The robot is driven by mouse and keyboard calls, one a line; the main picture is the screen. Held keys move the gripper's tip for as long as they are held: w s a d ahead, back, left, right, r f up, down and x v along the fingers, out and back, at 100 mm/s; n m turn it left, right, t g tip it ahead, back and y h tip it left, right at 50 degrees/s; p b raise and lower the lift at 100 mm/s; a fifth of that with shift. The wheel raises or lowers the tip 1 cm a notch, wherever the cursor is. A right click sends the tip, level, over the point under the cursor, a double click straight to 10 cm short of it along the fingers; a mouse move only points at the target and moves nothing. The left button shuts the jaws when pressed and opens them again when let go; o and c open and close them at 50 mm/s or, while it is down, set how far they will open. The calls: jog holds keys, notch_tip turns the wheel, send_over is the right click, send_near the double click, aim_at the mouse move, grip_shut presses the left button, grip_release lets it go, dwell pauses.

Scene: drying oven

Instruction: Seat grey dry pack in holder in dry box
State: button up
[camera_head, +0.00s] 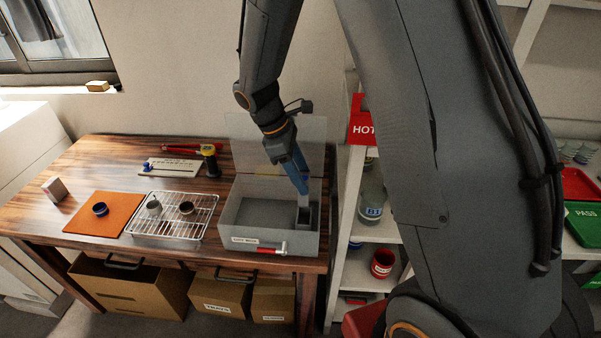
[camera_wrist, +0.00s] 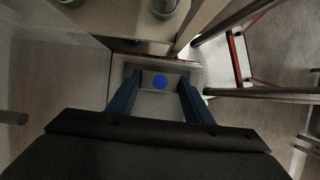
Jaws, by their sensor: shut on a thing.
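The dry box (camera_head: 240,228) stands at the right end of the table, with its clear lid raised at the back. My gripper (camera_head: 303,188) reaches down into the box's right side with blue fingers. It is shut on the grey dry pack (camera_head: 304,201), which points down between the fingertips. In the wrist view the pack's top (camera_wrist: 148,79), with a blue dot, shows between my fingers (camera_wrist: 158,88). The small dark holder (camera_head: 304,217) is at the box's right end, directly below the pack. I cannot tell how deep the pack is in it.
A white shelf (camera_head: 350,210) stands close on the right. The box's left floor is clear.

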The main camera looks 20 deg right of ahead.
aim_at(302, 205)
jog(key=shift+p, duration=0.35)
jog(key=shift+f+b, duration=1.45)
jog(key=shift+f, duration=1.45)
jog(key=shift+p, duration=0.65)
jog(key=shift+f+b, duration=1.45)
jog(key=shift+f, duration=1.4)
jog(key=o, duration=1.3)
jog(key=shift+b+v, duration=0.85)
jog(key=shift+v, duration=3.1)
